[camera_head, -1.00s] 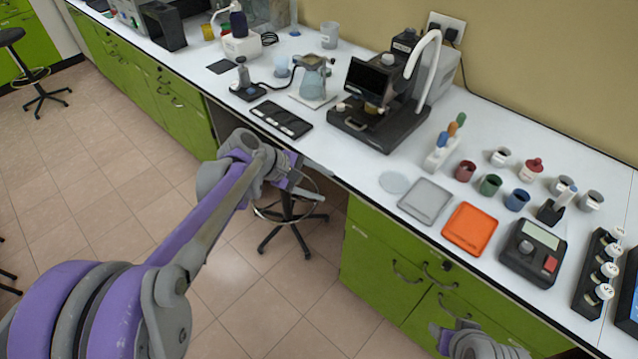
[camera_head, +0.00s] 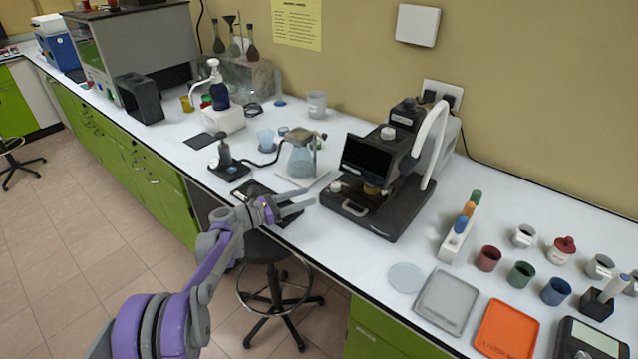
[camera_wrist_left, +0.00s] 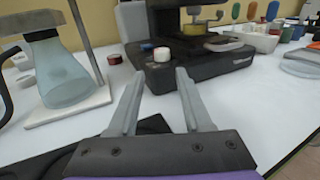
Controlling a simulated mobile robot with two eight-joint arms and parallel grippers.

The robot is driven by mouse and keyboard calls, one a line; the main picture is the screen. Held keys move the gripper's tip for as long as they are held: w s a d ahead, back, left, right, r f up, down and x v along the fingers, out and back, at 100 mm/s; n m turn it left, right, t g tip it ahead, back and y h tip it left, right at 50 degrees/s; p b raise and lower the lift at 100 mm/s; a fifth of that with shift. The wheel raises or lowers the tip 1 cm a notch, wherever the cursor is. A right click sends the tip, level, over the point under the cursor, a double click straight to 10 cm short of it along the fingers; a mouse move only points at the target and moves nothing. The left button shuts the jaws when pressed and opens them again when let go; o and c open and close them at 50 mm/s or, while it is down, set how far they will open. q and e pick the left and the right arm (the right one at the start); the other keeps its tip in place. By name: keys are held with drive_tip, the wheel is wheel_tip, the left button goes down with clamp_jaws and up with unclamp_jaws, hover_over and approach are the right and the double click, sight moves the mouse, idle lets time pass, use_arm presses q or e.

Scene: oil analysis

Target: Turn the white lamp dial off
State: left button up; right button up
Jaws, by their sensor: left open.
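The white lamp dial (camera_head: 335,187) is a small round white knob at the left front corner of the black base of the instrument (camera_head: 385,185) with a dark screen and a white curved tube. In the left wrist view the white dial (camera_wrist_left: 162,54) stands just beyond and between my fingertips. My left gripper (camera_head: 307,200) is open and empty, over the bench's front edge, left of the dial and apart from it. Its two fingers (camera_wrist_left: 160,76) point at the instrument's base. My right gripper is not in view.
A glass flask (camera_head: 301,160) stands on a white plate left of the instrument. A dark flat pad (camera_head: 250,188) lies beneath my left gripper. Coloured cups, a grey tray (camera_head: 446,302) and an orange tray (camera_head: 508,330) are at the right. A stool (camera_head: 270,250) stands below the bench.

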sight(331, 188)
use_arm(q)
drive_tip(key=shift+w+d, duration=0.15)
drive_tip(key=shift+d, duration=0.15)
drive_tip(key=p+x, duration=0.1)
drive_tip(key=x, duration=0.9)
drive_tip(key=shift+d+r, duration=0.1)
drive_tip(key=shift+r, duration=0.05)
drive_tip(key=shift+c, duration=0.2)
clamp_jaws()
